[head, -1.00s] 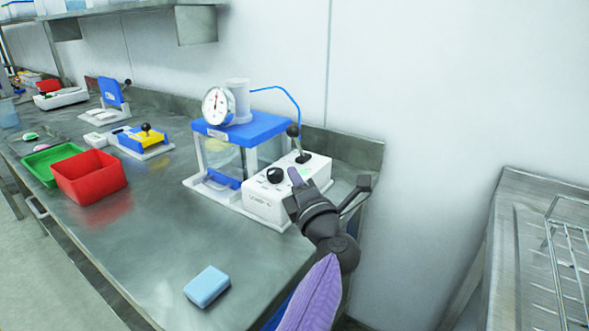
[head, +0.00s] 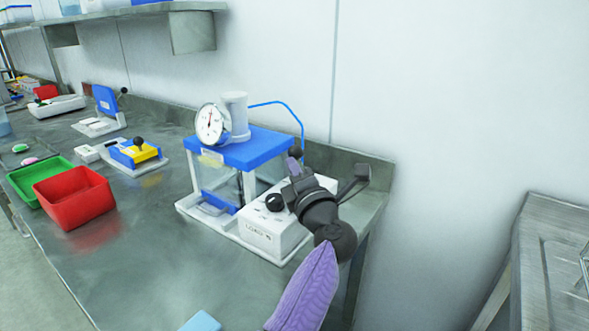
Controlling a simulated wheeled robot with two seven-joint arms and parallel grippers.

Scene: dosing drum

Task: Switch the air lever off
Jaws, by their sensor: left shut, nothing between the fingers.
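The air lever (head: 296,153) is a black knob on a stick, on top of a white control box (head: 268,233) with a black dial. Only the lever's knob shows, just above my fingertips; its stick is hidden behind my gripper. My left gripper (head: 293,167) is shut and empty, its purple tip over the box beside the lever. I cannot tell whether it touches the lever. My right gripper is not in view.
A blue-topped clear chamber (head: 243,147) with a round gauge (head: 210,124) and blue hose stands left of the box. A red bin (head: 75,197) and green tray (head: 36,180) stand further left. A blue block (head: 201,322) lies in front. The wall (head: 430,90) is behind.

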